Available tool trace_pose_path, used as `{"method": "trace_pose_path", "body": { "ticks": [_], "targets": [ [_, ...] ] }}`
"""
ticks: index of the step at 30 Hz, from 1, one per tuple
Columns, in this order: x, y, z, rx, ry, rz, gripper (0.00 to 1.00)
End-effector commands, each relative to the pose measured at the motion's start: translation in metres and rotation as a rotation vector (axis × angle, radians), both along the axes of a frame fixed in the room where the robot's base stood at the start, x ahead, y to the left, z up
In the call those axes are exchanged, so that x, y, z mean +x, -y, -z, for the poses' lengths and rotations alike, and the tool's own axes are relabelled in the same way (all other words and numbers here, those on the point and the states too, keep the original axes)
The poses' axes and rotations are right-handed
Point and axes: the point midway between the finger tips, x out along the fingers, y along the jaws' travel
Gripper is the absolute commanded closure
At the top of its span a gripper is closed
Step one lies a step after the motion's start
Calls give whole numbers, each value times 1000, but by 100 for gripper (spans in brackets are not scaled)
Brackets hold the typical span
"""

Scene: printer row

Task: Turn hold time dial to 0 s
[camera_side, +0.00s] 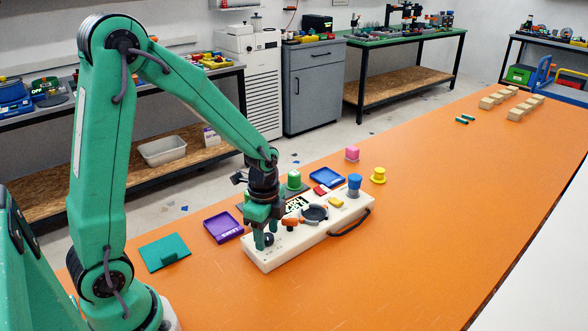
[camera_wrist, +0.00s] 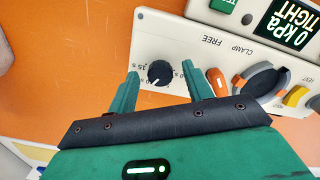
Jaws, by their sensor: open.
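The hold time dial, a small round black knob (camera_wrist: 160,72), sits at one end of a cream control box (camera_side: 312,234). Small scale marks ring it, with a 15 readable to its left in the wrist view, and a pale pointer line shows on the knob toward the lower left. The dial is also partly visible in the side view (camera_side: 269,240). My gripper (camera_wrist: 160,70) is open, with one green finger on each side of the dial. I cannot tell whether the fingers touch it. In the side view my gripper (camera_side: 264,241) points down over the box's near end.
Beside the dial are an orange lever (camera_wrist: 217,82), a large black knob (camera_wrist: 257,80) and a yellow button (camera_wrist: 295,95). A display (camera_wrist: 292,25) reads 0 kPa TIGHT. A purple tray (camera_side: 223,227) and a green plate (camera_side: 165,253) lie left. The orange table (camera_side: 440,190) is clear to the right.

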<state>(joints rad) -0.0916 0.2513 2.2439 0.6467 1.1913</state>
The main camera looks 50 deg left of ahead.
Motion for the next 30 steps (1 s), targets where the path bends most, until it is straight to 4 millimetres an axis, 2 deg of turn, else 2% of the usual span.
{"method": "trace_pose_path", "body": {
  "ticks": [3, 4, 10, 11, 22, 30],
  "targets": [
    [0, 0, 0, 0, 0, 0, 50],
    [0, 0, 0, 0, 0, 0, 54],
    [0, 0, 0, 0, 0, 0, 93],
    [0, 0, 0, 0, 0, 0, 94],
    [0, 0, -1, 0, 0, -40, 94],
    [0, 0, -1, 0, 0, -176, 94]
  ]
}}
